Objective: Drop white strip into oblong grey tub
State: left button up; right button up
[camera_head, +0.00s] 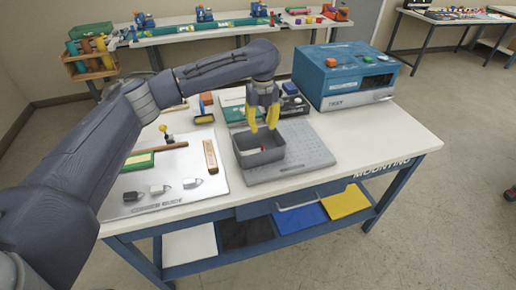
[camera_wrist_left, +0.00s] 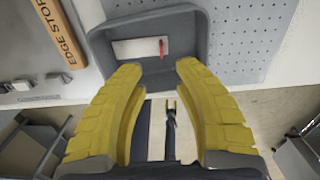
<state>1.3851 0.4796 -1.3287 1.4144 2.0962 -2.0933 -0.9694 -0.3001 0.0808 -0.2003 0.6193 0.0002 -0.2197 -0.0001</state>
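The oblong grey tub (camera_head: 260,159) stands on a grey perforated board on the table; it also shows at the top of the left wrist view (camera_wrist_left: 197,40). A white strip (camera_wrist_left: 136,47) lies flat inside the tub in the left wrist view, with a small red piece (camera_wrist_left: 162,47) at its right end. In the head view the tub's near wall hides most of its inside. My left gripper (camera_head: 262,125) is just above the tub, pointing down. Its yellow fingers are apart with nothing between them, as the wrist view (camera_wrist_left: 159,72) also shows. My right gripper is not in view.
The grey perforated board (camera_head: 308,155) extends right of the tub. A blue laminator (camera_head: 345,75) stands behind it. Left of the tub are an edge-stop bar (camera_head: 211,156) and a pale sheet with small metal blocks (camera_head: 158,189). The table's right front is clear.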

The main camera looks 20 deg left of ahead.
pick_arm(q)
notch_tip(320, 180, up, 8)
dwell(0.5)
jog(key=shift+r, duration=0.1)
